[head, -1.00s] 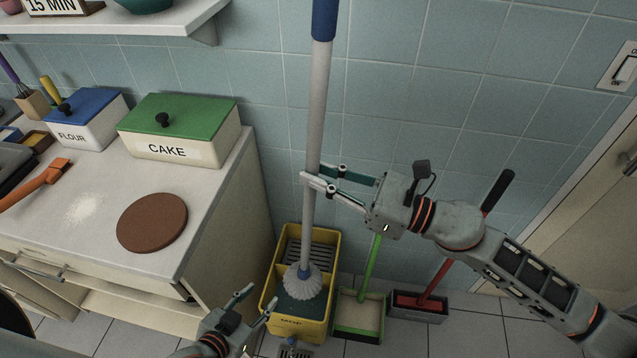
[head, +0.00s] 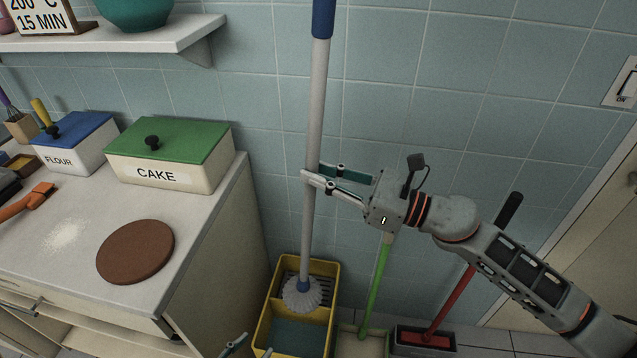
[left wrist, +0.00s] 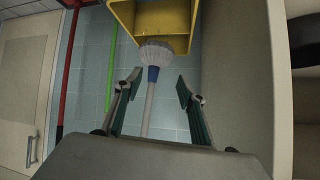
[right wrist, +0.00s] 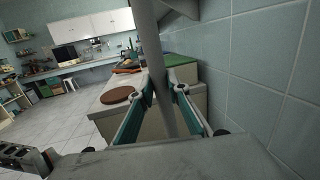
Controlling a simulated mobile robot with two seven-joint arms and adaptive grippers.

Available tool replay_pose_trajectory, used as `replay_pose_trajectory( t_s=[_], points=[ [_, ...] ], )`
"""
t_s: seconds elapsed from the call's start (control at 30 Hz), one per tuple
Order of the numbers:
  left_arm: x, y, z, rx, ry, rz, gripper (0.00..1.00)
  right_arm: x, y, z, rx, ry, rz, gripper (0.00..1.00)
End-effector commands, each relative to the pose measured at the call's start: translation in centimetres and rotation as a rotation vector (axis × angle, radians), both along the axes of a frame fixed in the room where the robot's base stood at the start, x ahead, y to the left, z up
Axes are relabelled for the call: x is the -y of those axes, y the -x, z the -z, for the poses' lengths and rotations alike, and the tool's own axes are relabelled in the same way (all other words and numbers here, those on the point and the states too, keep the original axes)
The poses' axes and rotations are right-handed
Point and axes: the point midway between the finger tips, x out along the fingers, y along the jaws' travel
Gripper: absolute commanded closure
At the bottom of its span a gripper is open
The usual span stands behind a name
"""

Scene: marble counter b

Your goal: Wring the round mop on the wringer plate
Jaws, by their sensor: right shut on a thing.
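The round mop has a pale handle (head: 311,120) with a blue upper part and a white stringy head (head: 302,293). My right gripper (head: 312,174) is shut on the handle; the handle also shows between its fingers in the right wrist view (right wrist: 160,60). The mop stands nearly upright. Its head is over the dark slatted wringer plate (head: 288,278) at the back of the yellow bucket (head: 262,325); I cannot tell whether it presses on the plate. My left gripper (left wrist: 157,82) is open and empty, below the bucket in its own wrist view. In the head view only its fingertips show at the bottom edge.
A green-handled (head: 376,285) and a red-handled tool (head: 452,305) stand in trays right of the bucket. The counter (head: 200,225) with a brown disc (head: 136,252) and a cake box (head: 165,175) is to the left. The tiled wall (head: 450,110) is close behind.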

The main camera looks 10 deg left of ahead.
Motion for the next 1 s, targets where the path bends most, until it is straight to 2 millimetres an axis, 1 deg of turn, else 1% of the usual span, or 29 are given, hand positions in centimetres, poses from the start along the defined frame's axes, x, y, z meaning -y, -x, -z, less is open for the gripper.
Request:
replay_pose_trajectory(
  t_s=[0.23, 0.83, 1.0],
  points=[
    [-0.3, 0.0, 1.4, -0.003, -0.013, 0.001, 0.60, -0.1, -2.0, 0.4, 0.001, -0.002, 0.001, 1.00],
    [-1.2, -0.8, 3.1, 0.011, -0.045, 0.002, 0.60, -0.6, -6.5, 1.4, -0.001, -0.002, 0.000, 1.00],
    [-1.3, -0.4, 4.1, -0.002, -0.055, 0.005, 0.60, -0.6, -7.9, 1.6, -0.002, -0.003, 0.002, 1.00]
  ],
)
